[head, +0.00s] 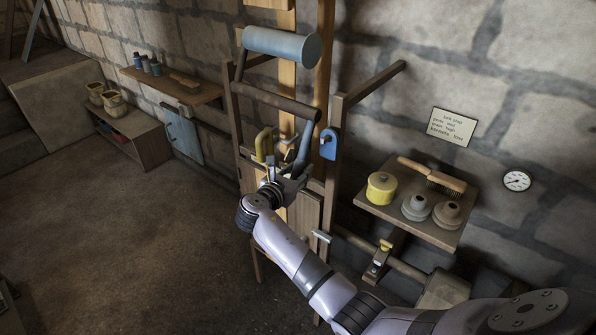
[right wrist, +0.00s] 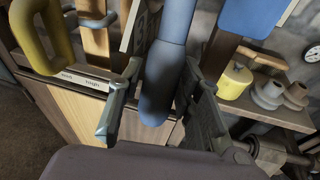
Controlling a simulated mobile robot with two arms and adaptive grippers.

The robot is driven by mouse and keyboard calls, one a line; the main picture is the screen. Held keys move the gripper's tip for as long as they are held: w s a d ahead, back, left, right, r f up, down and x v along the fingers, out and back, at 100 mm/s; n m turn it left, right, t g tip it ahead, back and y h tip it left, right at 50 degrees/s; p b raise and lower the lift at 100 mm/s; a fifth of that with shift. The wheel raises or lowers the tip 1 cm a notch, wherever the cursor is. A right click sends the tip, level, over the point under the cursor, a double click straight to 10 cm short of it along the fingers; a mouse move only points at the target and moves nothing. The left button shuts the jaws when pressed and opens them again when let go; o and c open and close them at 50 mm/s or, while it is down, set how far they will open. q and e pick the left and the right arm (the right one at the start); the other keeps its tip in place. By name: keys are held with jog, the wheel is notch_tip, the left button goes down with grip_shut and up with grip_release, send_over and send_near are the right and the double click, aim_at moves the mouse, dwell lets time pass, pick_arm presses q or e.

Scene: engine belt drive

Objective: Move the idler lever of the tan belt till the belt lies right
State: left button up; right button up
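The tan belt (head: 288,103) runs upright behind the blue-grey roller (head: 285,43) in the head view. A tan strip, likely the same belt, shows in the right wrist view (right wrist: 95,38). A blue-grey lever (head: 304,142) stands on the frame in front of the belt; it also shows in the right wrist view (right wrist: 165,70). My right gripper (head: 284,181) is at the lever's lower part. In the right wrist view its open fingers (right wrist: 160,105) stand either side of the lever; firm contact cannot be told. My left gripper is out of view.
A yellow handle (head: 264,145) is left of the lever, and a blue handle (head: 328,144) right of it. A small label plate (right wrist: 83,77) lies below. A shelf (head: 438,235) with a yellow pot (head: 381,188) and a brush (head: 440,178) is at right. Left floor is clear.

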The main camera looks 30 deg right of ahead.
jog(key=shift+o, duration=1.2)
jog(key=shift+a, duration=0.15)
jog(key=shift+s+a+r, duration=0.1)
jog(key=shift+s+a, duration=0.1)
jog(key=shift+a, duration=0.1)
jog(key=v, duration=1.1)
